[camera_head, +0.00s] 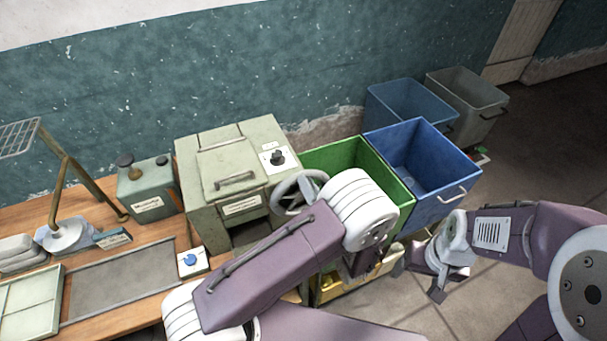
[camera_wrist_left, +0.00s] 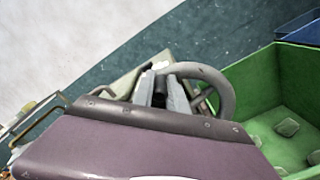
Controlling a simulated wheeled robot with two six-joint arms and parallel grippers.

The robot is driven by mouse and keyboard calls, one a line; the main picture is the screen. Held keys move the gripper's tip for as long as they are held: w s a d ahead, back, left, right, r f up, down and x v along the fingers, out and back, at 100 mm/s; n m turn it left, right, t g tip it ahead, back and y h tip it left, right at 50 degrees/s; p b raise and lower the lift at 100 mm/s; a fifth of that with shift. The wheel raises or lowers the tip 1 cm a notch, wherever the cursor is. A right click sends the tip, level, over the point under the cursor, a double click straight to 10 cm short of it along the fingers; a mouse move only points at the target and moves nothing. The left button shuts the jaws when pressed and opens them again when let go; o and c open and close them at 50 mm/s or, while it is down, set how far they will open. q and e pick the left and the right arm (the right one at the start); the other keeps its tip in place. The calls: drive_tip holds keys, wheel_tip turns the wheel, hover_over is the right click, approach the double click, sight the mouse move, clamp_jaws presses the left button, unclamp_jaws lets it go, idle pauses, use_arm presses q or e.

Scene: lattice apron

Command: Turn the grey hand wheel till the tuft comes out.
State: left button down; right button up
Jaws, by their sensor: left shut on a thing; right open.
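The grey hand wheel (camera_head: 284,190) is on the right side of the pale green machine (camera_head: 210,205), partly hidden by my left arm. In the left wrist view the wheel's rim (camera_wrist_left: 226,90) curves to the right of my left gripper (camera_wrist_left: 157,88). That gripper is shut on a dark part at the wheel, probably its handle; the exact contact is partly hidden. In the head view my left arm hides its fingers. My right gripper (camera_head: 420,277) is open and empty, low at the right, apart from the wheel. I see no tuft; the machine's front opening (camera_head: 250,232) is dark and partly covered.
A green bin (camera_head: 345,152) stands close right of the wheel, with a blue bin (camera_head: 425,165) beyond it and more bins behind. A yellow bin (camera_head: 330,290) is below. The wooden bench (camera_head: 100,214) holds a grey tray (camera_head: 125,280), a green box (camera_head: 148,190) and a blue-button box (camera_head: 192,262).

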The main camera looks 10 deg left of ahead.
sight(323, 177)
use_arm(q)
drive_tip(key=shift+f, duration=0.1)
drive_tip(key=shift+w+d+f+b, duration=0.25)
drive_tip(key=shift+w+d, duration=0.15)
drive_tip(key=shift+d, duration=0.15)
drive_tip(key=shift+w+d+f+b, duration=0.15)
drive_tip(key=shift+w+d+b, duration=0.1)
drive_tip(key=shift+w+d, duration=0.45)
drive_tip(key=shift+d, duration=0.15)
drive_tip(key=shift+w+d+f+b, duration=0.1)
drive_tip(key=shift+f+b, duration=0.15)
drive_tip(key=shift+b, duration=0.05)
drive_tip(key=shift+w+d+f+b, duration=0.5)
drive_tip(key=shift+d+f+b, duration=0.2)
drive_tip(key=shift+f+b, duration=0.1)
drive_tip(key=shift+w+d+f, duration=0.1)
drive_tip(key=shift+w+d, duration=0.1)
drive_tip(key=shift+d, duration=0.05)
drive_tip(key=shift+w+d, duration=0.1)
drive_tip(key=shift+d, duration=0.05)
